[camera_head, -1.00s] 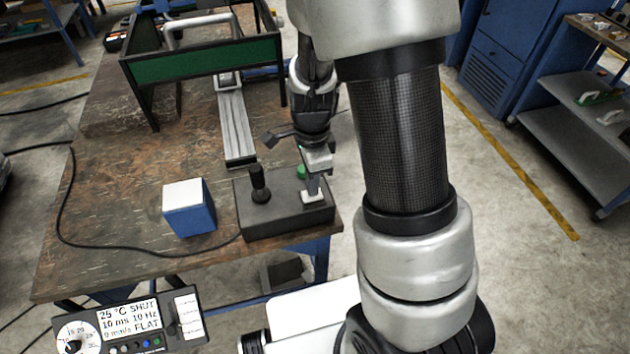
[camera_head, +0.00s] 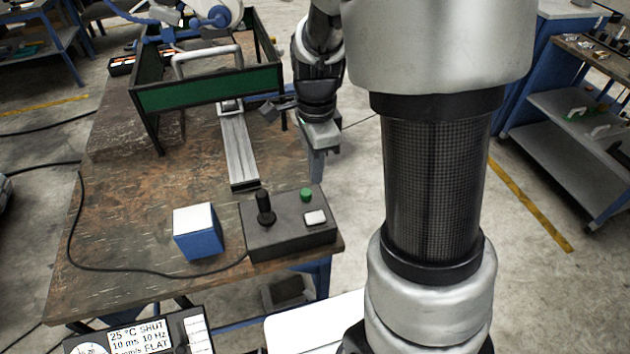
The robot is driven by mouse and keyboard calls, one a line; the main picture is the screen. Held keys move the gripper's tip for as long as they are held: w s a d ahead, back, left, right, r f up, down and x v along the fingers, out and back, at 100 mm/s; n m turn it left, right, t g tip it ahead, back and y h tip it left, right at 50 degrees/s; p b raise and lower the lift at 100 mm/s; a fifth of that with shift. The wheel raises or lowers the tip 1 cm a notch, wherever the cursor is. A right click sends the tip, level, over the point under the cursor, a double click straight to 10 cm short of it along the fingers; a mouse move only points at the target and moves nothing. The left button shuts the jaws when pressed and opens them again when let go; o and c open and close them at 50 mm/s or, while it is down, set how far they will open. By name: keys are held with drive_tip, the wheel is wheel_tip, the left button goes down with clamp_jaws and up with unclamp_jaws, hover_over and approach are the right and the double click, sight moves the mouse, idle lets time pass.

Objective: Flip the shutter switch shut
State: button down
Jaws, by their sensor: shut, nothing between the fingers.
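A grey control box (camera_head: 290,236) sits at the front right corner of the wooden table. It carries a black joystick (camera_head: 265,208), a round green button (camera_head: 306,195) and a white switch or pad (camera_head: 316,217). Which of these is the shutter switch is not labelled, and I cannot tell the white one's position. A display panel (camera_head: 140,336) at the bottom left, partly cut off, reads "SHUT" in its top line. My gripper (camera_head: 317,178) is shut and empty, above and behind the box's right part, apart from the controls.
A blue box with a white top (camera_head: 198,232) stands left of the control box. A black cable (camera_head: 130,270) runs across the table. A metal rail (camera_head: 238,150) leads back to a green-sided frame (camera_head: 205,92). My arm hides much of the right side.

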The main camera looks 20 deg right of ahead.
sight(311, 218)
drive_tip(key=shift+r, duration=0.45)
drive_tip(key=shift+s+a+p, duration=0.15)
drive_tip(key=shift+a+p, duration=0.45)
drive_tip(key=shift+p, duration=0.45)
drive_tip(key=shift+f, duration=0.1)
wheel_tip(311, 218, down, 14)
drive_tip(key=shift+b, duration=1.1)
